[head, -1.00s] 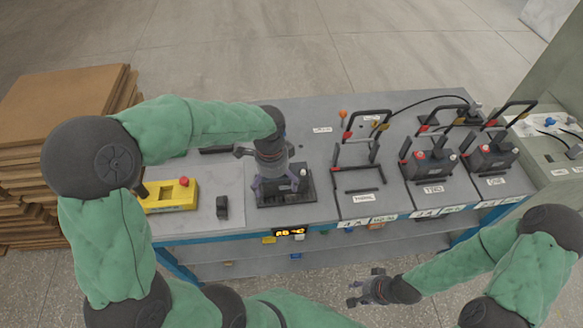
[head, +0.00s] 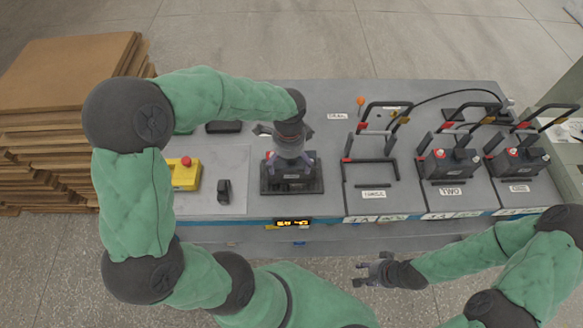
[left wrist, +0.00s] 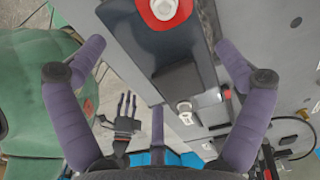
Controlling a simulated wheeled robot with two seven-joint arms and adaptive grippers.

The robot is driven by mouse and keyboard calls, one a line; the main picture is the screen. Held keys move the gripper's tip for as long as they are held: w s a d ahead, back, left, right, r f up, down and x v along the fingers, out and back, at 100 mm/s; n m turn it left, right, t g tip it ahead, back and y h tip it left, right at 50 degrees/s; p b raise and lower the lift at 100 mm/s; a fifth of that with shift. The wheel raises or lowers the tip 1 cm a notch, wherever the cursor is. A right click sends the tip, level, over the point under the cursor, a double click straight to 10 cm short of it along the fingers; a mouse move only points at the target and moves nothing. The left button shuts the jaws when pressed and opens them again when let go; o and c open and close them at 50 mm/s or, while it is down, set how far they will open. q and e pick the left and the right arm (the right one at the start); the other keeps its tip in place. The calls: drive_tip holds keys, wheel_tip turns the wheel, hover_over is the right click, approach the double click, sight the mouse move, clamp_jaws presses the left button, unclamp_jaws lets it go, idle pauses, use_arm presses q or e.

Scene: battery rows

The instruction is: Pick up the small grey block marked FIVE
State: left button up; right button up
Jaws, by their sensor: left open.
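My left gripper (head: 290,164) points down over the black tray (head: 311,188) near the bench's front edge. Its fingers are open. In the left wrist view, a dark block (left wrist: 165,60) with a red cap and silver terminals lies between the spread fingers of my left gripper (left wrist: 160,46). I cannot tell whether they touch it. In the head view the gripper largely hides this block, and no FIVE mark is readable. My right gripper (head: 362,273) is empty in front of the bench, its fingers apart.
Batteries marked TWO (head: 450,163) and ONE (head: 520,159) stand at the right under raised handles. An empty framed bay (head: 370,172) lies right of the tray. A yellow box (head: 183,175) with a red button and a small black block (head: 224,191) are at the left.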

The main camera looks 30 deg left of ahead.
use_arm(q)
drive_tip(key=f, duration=0.1)
drive_tip(key=f+b, duration=0.1)
drive_tip(key=f, duration=0.1)
drive_tip(key=f+b, duration=0.1)
drive_tip(key=f, duration=0.1)
drive_tip(key=shift+w+d, duration=0.2)
drive_tip(key=shift+w, duration=0.05)
drive_tip(key=shift+r, duration=0.1)
drive_tip(key=c, duration=1.4)
drive_tip(key=shift+w+r, duration=0.1)
drive_tip(key=shift+r, duration=0.05)
drive_tip(key=shift+r, duration=0.15)
